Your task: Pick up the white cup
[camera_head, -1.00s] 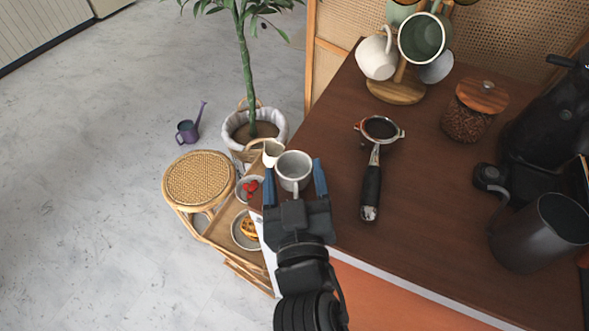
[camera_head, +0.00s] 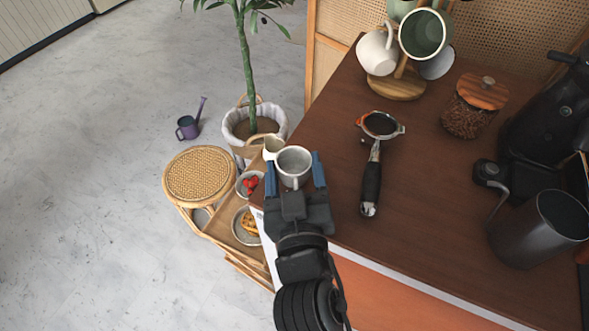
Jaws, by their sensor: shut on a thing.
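The white cup (camera_head: 293,161) is upright at the left edge of the brown counter, with its handle toward my gripper. My gripper (camera_head: 294,173) has one blue-tipped finger on each side of the cup and is shut on it. I see the cup from above, and it looks empty. Its base is hidden, so I cannot tell whether it still touches the counter. Another white cup (camera_head: 377,54) hangs on the mug stand at the back.
A portafilter (camera_head: 371,180) lies right of my gripper. A mug stand (camera_head: 397,84), a coffee bean jar (camera_head: 474,106), a dark pitcher (camera_head: 540,230) and a black machine (camera_head: 548,130) stand farther off. A small cream jug (camera_head: 272,148) is just left of the cup.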

